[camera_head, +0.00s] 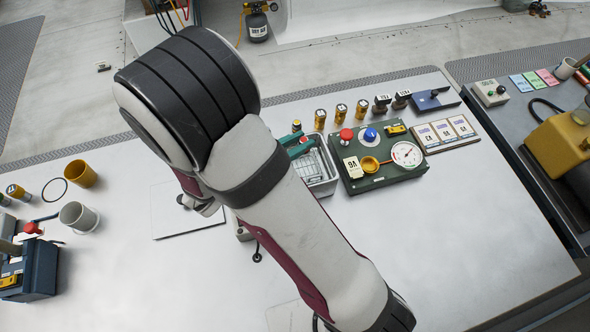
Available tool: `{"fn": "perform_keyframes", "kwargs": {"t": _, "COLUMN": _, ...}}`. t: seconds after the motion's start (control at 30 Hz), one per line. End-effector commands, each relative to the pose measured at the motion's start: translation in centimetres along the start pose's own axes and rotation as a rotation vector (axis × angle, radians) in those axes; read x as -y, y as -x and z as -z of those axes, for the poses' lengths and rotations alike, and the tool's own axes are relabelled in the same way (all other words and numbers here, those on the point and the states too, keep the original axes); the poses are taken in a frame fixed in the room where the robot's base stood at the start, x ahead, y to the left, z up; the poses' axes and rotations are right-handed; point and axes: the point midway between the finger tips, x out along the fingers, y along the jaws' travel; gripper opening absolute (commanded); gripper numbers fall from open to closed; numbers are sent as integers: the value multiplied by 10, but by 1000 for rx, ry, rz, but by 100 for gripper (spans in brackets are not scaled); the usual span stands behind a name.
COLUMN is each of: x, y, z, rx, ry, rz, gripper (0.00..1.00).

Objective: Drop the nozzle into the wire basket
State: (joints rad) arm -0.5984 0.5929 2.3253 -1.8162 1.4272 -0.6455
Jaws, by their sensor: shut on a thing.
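The wire basket (322,172) stands on the pale bench just right of my arm, left of the green gauge panel. Its left part is hidden behind my arm, and green-handled pieces show at its far end. My gripper (186,202) shows only in part below my arm, over or near a thin-outlined square on the bench, left of the basket. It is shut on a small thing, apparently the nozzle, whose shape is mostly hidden. I cannot tell its height above the bench.
The green panel (378,160) with knobs and a gauge stands right of the basket. Several small brass cylinders (341,113) stand behind it. A grey cup (78,216) and a yellow cup (81,174) stand at left. The bench's front right is clear.

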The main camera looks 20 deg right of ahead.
Motion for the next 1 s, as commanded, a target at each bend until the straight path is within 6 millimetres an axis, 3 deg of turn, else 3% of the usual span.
{"fn": "perform_keyframes", "kwargs": {"t": 0.4, "x": 1, "y": -20, "z": 50, "rx": 0, "ry": 4, "rz": 1, "gripper": 0}}
{"fn": "perform_keyframes", "kwargs": {"t": 0.7, "x": 1, "y": -22, "z": 53, "rx": 0, "ry": 1, "rz": 0, "gripper": 0}}
{"fn": "perform_keyframes", "kwargs": {"t": 0.73, "x": 1, "y": -22, "z": 53, "rx": 0, "ry": 1, "rz": 0, "gripper": 29}}
{"fn": "perform_keyframes", "kwargs": {"t": 0.9, "x": 1, "y": -22, "z": 53, "rx": -1, "ry": 1, "rz": 0, "gripper": 58}}
{"fn": "perform_keyframes", "kwargs": {"t": 1.0, "x": 1, "y": -22, "z": 53, "rx": -1, "ry": 1, "rz": 0, "gripper": 58}}
